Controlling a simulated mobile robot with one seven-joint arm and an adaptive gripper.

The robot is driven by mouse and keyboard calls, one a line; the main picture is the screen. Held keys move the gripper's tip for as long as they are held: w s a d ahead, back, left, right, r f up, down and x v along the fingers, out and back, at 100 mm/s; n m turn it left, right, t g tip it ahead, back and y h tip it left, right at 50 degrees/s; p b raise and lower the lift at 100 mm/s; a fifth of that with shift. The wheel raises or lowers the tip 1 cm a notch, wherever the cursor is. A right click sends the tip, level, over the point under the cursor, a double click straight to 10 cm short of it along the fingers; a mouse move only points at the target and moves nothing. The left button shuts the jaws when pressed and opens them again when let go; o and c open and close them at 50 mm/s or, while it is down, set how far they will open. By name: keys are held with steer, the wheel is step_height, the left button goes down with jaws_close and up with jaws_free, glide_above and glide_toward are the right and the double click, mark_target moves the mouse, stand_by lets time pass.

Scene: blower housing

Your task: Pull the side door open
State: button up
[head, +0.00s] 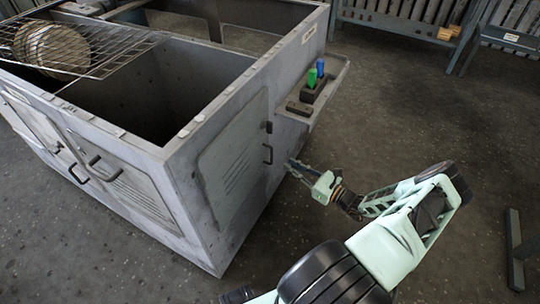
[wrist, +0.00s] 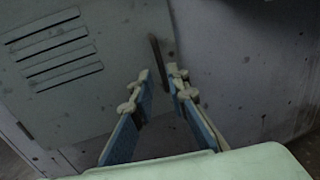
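The side door (head: 232,160) is a grey louvred panel in the right-hand wall of the blower housing (head: 205,125). It looks shut, nearly flush with the wall. Its dark upright handle (head: 268,154) is near the door's right edge. My gripper (head: 292,165) is just right of the handle in the head view, apart from it in the picture. In the wrist view the door (wrist: 85,105) fills the left side, and the handle (wrist: 154,55) shows just beyond and between the fingertips. My gripper (wrist: 162,78) is open, with nothing held; its distance to the handle is unclear.
A side shelf (head: 335,83) with a green and a blue bottle (head: 321,67) juts from the housing above my gripper. The housing top is open, with a wire rack (head: 95,50) at left.

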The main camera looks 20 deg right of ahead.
mark_target(272, 162)
steer(key=b+x, duration=0.1)
steer(key=x, duration=0.9)
steer(key=shift+s+a, duration=0.1)
jaws_close()
steer(key=shift+s, duration=0.1)
